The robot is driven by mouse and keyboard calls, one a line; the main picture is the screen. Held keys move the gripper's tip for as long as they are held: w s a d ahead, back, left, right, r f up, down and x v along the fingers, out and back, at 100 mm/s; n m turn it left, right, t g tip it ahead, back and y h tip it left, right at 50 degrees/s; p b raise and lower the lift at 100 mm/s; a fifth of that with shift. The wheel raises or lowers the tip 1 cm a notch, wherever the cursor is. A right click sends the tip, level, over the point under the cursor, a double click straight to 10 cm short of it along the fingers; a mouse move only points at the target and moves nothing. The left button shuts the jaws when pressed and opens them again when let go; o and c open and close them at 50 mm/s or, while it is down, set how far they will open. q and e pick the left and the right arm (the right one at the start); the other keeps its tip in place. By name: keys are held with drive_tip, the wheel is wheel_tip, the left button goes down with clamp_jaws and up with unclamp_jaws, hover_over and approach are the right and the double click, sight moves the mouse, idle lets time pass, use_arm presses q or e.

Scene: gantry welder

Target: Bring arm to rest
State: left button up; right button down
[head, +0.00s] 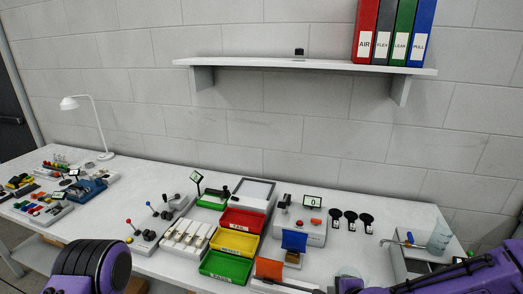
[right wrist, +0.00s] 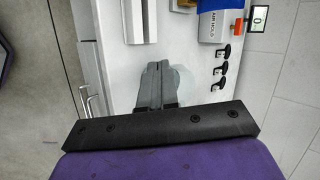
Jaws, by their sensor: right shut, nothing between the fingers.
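My right gripper (right wrist: 158,66) shows in the right wrist view with its two grey fingers together and nothing between them. It is above the white bench (right wrist: 110,30), apart from the objects there as far as I can see. In the head view my purple right arm comes in low at the right, over the bench's front part. My left arm shows only as a purple and black link at the lower left of the head view. My left gripper is out of the picture.
Red and green bins (head: 240,221) stand mid-bench. Right of them are a device with a small display (head: 312,202), several black round-headed pieces (head: 350,216) and a clear beaker (head: 439,238). A shelf (head: 300,65) with binders hangs above. The bench's back strip is mostly clear.

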drive_tip(key=s+d+f+n+g+h+b, duration=0.1)
drive_tip(key=s+d+f+n+b, duration=0.2)
drive_tip(key=s+f, duration=0.6)
drive_tip(key=s+d+f+n+g+h+b, duration=0.2)
drive_tip(key=s+d+f+n+b, duration=0.1)
drive_tip(key=s+f, duration=0.6)
drive_tip(key=s+d+f+n+g+h+b, duration=0.2)
drive_tip(key=s+d+f+n, duration=0.3)
drive_tip(key=s+f, duration=0.4)
wheel_tip(320, 180, down, 2)
drive_tip(key=shift+s+d+f+b, duration=0.15)
drive_tip(key=shift+s+d+b, duration=0.15)
drive_tip(key=shift+b, duration=0.6)
drive_tip(key=shift+a, duration=0.1)
